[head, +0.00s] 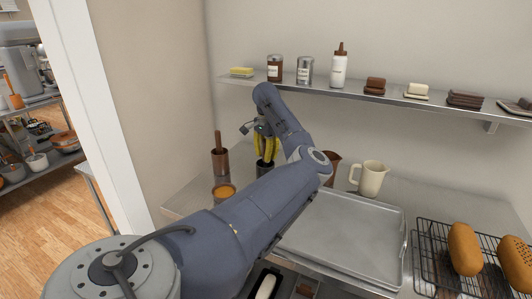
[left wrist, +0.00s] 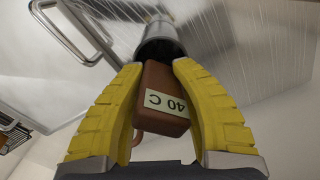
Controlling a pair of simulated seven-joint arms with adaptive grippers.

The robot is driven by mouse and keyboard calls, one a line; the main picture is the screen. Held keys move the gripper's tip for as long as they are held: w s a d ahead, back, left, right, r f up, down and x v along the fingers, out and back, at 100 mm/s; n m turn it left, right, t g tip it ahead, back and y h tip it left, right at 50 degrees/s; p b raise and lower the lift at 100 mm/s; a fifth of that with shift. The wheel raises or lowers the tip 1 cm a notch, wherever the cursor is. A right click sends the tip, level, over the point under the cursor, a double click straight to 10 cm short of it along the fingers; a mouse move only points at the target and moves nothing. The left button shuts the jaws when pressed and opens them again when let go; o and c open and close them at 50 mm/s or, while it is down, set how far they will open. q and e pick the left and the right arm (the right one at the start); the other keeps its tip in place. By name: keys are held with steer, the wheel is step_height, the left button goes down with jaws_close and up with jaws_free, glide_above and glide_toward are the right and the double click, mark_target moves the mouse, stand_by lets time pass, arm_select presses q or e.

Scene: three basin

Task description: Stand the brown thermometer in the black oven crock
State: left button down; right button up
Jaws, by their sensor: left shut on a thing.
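My left gripper (head: 266,152) reaches over the back left of the counter, its yellow fingers pointing down. In the left wrist view the fingers are shut on the brown thermometer (left wrist: 157,85), a brown block with a "40 C" label. A dark cylindrical crock (left wrist: 161,42) shows just beyond the thermometer, in line with it. The black oven crock (head: 262,168) stands directly under the fingers in the head view. The thermometer's lower end is hidden, so I cannot tell whether it is inside the crock. My right gripper is not in view.
A brown crock (head: 220,164) with a stick and an orange-filled cup (head: 224,193) stand left of the gripper. A cream jug (head: 370,178) and a metal tray (head: 345,238) are to the right. A shelf (head: 350,95) with jars runs along the wall above.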

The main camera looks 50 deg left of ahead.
arm_select(q)
steer(key=shift+f, duration=0.6)
steer(key=c, duration=1)
jaws_free()
steer(key=shift+c, duration=0.2)
steer(key=shift+r, duration=0.1)
steer(key=shift+r, duration=1.45)
